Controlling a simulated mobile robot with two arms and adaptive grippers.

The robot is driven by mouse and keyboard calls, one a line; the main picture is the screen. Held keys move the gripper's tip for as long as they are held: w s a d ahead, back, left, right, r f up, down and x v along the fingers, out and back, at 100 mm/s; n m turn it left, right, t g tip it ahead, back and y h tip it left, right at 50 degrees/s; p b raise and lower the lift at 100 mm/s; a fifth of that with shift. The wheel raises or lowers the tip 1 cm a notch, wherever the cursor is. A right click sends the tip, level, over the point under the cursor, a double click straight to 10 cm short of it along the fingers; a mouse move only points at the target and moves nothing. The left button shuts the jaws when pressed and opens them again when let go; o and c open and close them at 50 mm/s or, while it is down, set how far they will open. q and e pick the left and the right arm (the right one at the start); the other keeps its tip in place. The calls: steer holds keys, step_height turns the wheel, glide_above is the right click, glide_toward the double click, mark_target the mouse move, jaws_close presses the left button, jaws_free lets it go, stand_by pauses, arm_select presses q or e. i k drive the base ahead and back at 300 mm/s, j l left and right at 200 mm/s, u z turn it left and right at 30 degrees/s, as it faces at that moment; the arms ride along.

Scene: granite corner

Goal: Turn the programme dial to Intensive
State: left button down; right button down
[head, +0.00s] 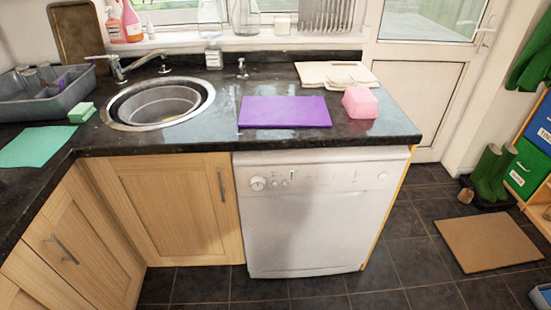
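A white dishwasher (310,225) stands under the right part of the dark counter, its door shut. Its control panel runs along the top front. A round white programme dial (257,183) sits at the left end of the panel, with small marks around it that are too small to read. Another small round knob (382,176) is at the panel's right end. I cannot tell which programme the dial points to. Neither of my grippers is in view.
The counter (225,135) holds a purple board (284,112), a pink block-like thing (360,102), a round sink (205,105) and a grey dish tub (50,100). Wooden cabinets (165,205) adjoin the dishwasher. The tiled floor in front is clear; a brown mat (488,243) lies at right.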

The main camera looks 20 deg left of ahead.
mark_target(257, 184)
steer(key=i+l+u, duration=0.2)
steer(key=i+l, duration=0.3)
steer(key=i+l+u, duration=0.25)
steer(key=i+l, duration=0.2)
steer(key=l, duration=0.1)
